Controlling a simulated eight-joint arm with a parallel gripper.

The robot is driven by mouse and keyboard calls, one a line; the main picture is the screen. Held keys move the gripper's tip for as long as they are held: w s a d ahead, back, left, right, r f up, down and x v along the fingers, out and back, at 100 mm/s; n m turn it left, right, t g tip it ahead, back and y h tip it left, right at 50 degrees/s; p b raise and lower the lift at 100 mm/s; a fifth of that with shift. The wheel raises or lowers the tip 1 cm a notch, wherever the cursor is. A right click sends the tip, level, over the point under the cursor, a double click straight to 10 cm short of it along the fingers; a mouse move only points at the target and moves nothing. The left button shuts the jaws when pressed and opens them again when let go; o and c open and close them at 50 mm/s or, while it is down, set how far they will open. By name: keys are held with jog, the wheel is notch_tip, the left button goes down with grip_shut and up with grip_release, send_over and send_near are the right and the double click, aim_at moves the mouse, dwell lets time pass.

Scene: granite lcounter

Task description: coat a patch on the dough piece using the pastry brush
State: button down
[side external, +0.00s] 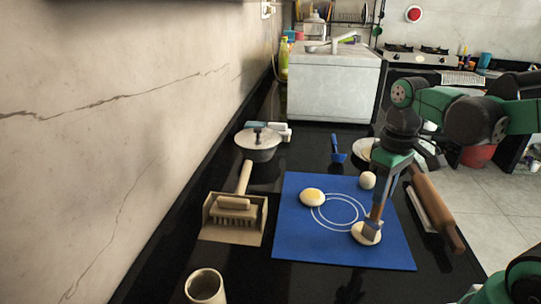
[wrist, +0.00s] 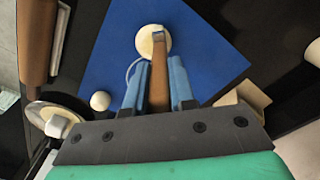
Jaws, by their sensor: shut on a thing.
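My gripper (side external: 381,192) points down over the right part of the blue mat, its fingers shut on the wooden handle of the pastry brush (side external: 371,229). The brush is nearly upright, and its bristle end is over the pale round dough piece (side external: 360,238) near the mat's front right; it seems to touch the dough's top. In the wrist view, the brush handle (wrist: 158,85) runs between my two blue fingers to the dough piece (wrist: 145,42), and hides part of it. A second dough piece (side external: 310,199) with a yellow patch on top lies to the left.
The blue mat (side external: 300,245) has a printed white ring. A small white ball (side external: 367,180) lies at its back right. A rolling pin (side external: 437,212) lies right of the mat. A box with a brush (side external: 233,222) and a beige cup (side external: 205,287) stand left. A lidded pot (side external: 258,147) stands behind.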

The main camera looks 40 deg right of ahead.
jog(key=shift+s+a, duration=0.15)
jog(key=w+d, duration=0.3)
jog(key=shift+w+d, duration=0.2)
dwell(0.4)
jog(key=shift+s+a, duration=1.7)
jog(key=shift+a, duration=0.05)
